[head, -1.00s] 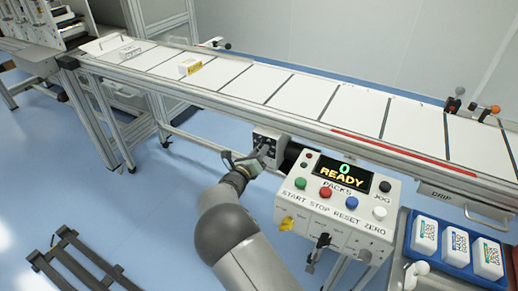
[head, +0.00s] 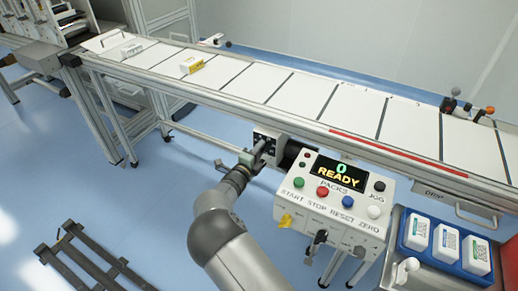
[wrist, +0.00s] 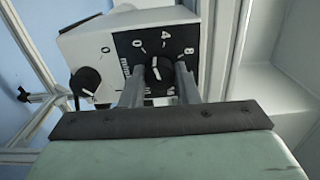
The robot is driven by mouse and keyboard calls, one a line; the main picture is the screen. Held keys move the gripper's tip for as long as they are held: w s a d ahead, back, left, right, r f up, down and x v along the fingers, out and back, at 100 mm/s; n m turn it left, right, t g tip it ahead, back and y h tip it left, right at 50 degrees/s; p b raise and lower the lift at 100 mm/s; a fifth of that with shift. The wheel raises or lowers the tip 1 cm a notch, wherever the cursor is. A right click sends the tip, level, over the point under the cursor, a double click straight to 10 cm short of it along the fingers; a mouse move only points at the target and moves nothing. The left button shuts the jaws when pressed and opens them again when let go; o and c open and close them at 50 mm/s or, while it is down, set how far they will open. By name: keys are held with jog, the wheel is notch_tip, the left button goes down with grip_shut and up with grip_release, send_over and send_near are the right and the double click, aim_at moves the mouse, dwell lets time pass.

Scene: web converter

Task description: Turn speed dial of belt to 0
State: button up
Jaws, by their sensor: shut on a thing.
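The belt's speed dial (wrist: 157,74) is a dark round knob with a white mark on a black panel (wrist: 128,46) numbered 0, 4, 8 and more. The white mark points roughly upward, between the 0 and the 4; its exact setting is hard to tell. My gripper (wrist: 158,78) is shut on the dial, one finger on each side. The lower numbers are partly hidden behind the fingers. In the head view my gripper (head: 257,150) reaches the small control box (head: 268,140) under the conveyor; the dial is too small to read there.
A second black knob (wrist: 86,82) with a 0 label sits left of the dial. The button console (head: 335,200), reading 0 READY, stands close to the right of my gripper. The conveyor (head: 300,95) runs above. A blue tray (head: 410,248) with white bottles is at the right.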

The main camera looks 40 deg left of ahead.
jog(key=shift+f+n+p, duration=0.1)
jog(key=shift+n+p, duration=0.35)
jog(key=shift+n, duration=1.75)
jog(key=o, duration=1)
jog(key=shift+s, duration=0.1)
jog(key=s+d, duration=0.1)
jog(key=s, duration=1)
jog(key=s+d, duration=0.1)
jog(key=s, duration=0.5)
jog(key=shift+d, duration=0.35)
jog(key=shift+a, duration=0.1)
